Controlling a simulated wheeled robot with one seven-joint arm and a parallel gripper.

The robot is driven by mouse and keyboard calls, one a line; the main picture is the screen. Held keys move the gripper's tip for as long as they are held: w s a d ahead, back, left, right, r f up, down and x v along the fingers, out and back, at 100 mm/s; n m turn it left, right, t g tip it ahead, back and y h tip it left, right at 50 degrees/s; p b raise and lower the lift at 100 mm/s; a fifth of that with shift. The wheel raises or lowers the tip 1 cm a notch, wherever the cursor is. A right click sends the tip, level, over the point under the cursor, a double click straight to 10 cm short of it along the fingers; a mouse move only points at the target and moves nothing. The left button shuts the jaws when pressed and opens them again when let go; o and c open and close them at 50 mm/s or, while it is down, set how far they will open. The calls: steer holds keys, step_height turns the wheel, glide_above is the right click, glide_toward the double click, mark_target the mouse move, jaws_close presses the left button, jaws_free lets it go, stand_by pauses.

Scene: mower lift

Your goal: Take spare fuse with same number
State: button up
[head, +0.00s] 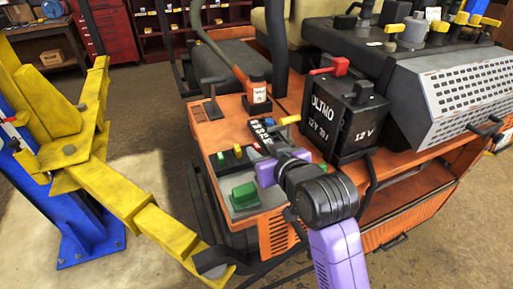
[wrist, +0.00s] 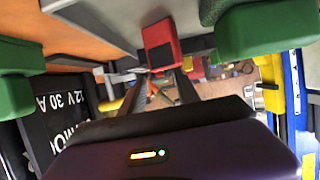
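The black fuse block with white markings (head: 264,132) sits on the mower's orange panel. Small green (head: 221,158) and yellow (head: 237,152) pieces stand in a row on the panel; their numbers are too small to read. My gripper (head: 257,157) is low over this panel, beside the row, and its fingers are mostly hidden in the head view. In the wrist view a red block (wrist: 160,45) is at the fingertips (wrist: 165,75). There is a gap between the fingers, but I cannot tell whether they grip the red block. Green blocks show at left (wrist: 14,92) and right (wrist: 265,30).
A larger green block (head: 244,194) sits on a grey plate at the panel's front. A lever (head: 222,57) rises behind. The yellow lift arm (head: 110,185) is at the left.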

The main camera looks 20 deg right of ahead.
steer(key=shift+x, duration=0.85)
steer(key=shift+c, duration=0.2)
jaws_close()
steer(key=shift+r, duration=0.1)
